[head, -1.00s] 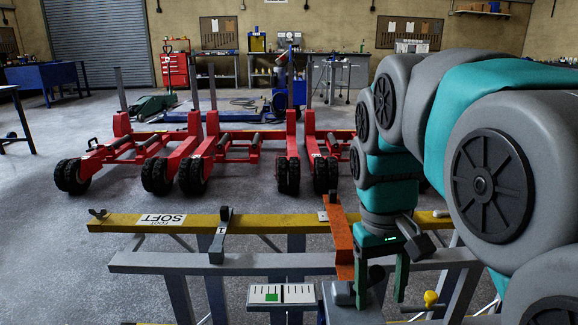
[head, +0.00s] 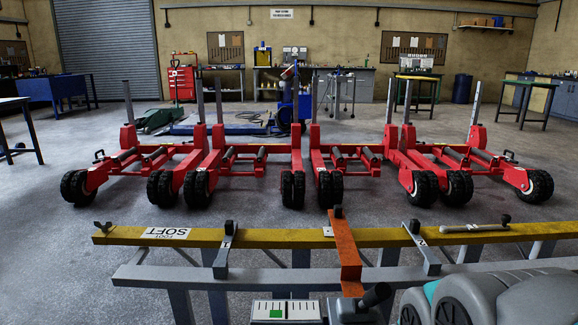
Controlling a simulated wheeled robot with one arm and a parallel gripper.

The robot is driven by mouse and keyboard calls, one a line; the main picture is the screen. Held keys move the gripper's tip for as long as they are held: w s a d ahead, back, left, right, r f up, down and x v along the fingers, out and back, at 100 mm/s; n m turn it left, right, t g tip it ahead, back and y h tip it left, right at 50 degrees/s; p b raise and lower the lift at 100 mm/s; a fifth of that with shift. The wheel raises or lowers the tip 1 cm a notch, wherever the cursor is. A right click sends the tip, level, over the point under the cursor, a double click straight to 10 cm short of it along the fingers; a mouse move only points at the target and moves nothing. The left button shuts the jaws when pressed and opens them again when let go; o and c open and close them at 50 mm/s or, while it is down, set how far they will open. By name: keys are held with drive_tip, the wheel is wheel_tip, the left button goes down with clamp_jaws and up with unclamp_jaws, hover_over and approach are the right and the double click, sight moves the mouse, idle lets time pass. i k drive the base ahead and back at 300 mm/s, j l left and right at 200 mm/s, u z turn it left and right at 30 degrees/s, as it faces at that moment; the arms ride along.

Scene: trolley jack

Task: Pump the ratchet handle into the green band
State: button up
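A white gauge plate (head: 299,308) with black tick marks stands at the bottom centre, and a green band (head: 277,313) shows on its left half. I cannot make out a pointer on it. Right of it is a grey block (head: 345,308), cut by the bottom edge. A short dark lever (head: 376,296), which looks like the ratchet handle, tilts up to the right from the block; its lower part is hidden. My arm shows only as grey and teal links in the lower right corner. My gripper is out of view.
A yellow beam (head: 280,238) and grey rail cross the front, with an orange bracket (head: 346,250) and grey clips (head: 223,250) over them. A loose grey tool (head: 474,228) lies on the beam at right. Red wheeled trolleys (head: 235,160) stand behind on open floor.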

sight(381, 293)
drive_tip(key=k+l, duration=0.15)
drive_tip(key=k, duration=0.35)
drive_tip(key=k+l, duration=0.15)
drive_tip(key=k, duration=0.35)
drive_tip(key=k+l, duration=0.1)
drive_tip(key=k, duration=0.4)
